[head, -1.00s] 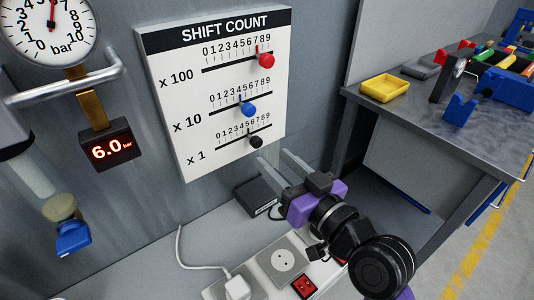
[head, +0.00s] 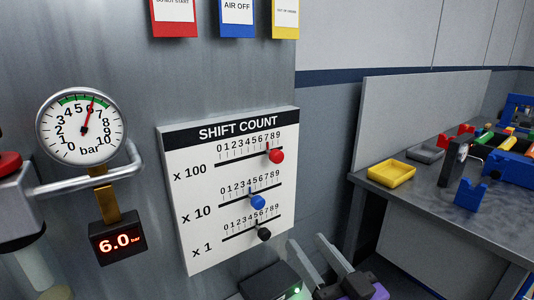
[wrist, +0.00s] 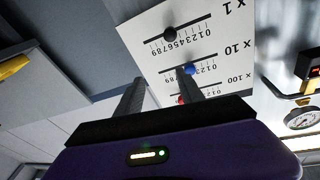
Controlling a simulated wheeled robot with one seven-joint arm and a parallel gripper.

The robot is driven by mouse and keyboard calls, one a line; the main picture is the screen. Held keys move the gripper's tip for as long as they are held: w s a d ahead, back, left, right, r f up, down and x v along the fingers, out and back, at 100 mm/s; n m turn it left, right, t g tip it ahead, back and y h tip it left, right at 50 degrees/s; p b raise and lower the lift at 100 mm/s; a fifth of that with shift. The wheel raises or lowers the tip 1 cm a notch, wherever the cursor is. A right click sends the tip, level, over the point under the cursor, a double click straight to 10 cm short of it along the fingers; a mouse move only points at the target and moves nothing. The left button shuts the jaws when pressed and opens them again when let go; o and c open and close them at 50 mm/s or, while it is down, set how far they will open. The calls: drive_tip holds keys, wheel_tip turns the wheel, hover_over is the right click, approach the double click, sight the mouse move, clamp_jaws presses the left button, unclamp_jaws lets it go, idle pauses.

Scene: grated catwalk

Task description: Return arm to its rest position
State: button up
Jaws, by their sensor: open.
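My gripper (head: 314,262) is at the bottom of the head view, just below and to the right of the shift count board (head: 178,205). Its two fingers are apart with nothing between them. In the wrist view my gripper (wrist: 161,88) points toward the board, which appears upside down. The board has three sliders: a red knob (head: 276,156) on the x 100 row, a blue knob (head: 258,202) on x 10 and a black knob (head: 264,234) on x 1. The fingers look clear of the knobs in the head view. Most of my arm is below the frame.
A pressure gauge (head: 82,127) and a red 6.0 bar display (head: 118,243) are on the left. A metal bench (head: 440,205) on the right carries a yellow tray (head: 391,173) and several tools. A black box (head: 268,281) sits below the board.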

drive_tip(key=s+d+f+m+t+h+p, duration=0.1)
drive_tip(key=s+d+f+m+h, duration=0.15)
drive_tip(key=s+d+f, duration=0.35)
drive_tip(key=s+d+f+m+t+h, duration=0.15)
drive_tip(key=s+d+h, duration=0.25)
drive_tip(key=s, duration=0.4)
drive_tip(key=s+d+f+g, duration=0.1)
drive_tip(key=s+f, duration=0.3)
drive_tip(key=s, duration=0.7)
drive_tip(key=s+f+n+g+h+p, duration=0.1)
drive_tip(key=s+f+g, duration=0.2)
drive_tip(key=s, duration=0.9)
drive_tip(key=shift+d+f+g, duration=0.35)
drive_tip(key=shift+g, duration=0.4)
drive_tip(key=shift+w, duration=0.1)
drive_tip(key=shift+c, duration=1)
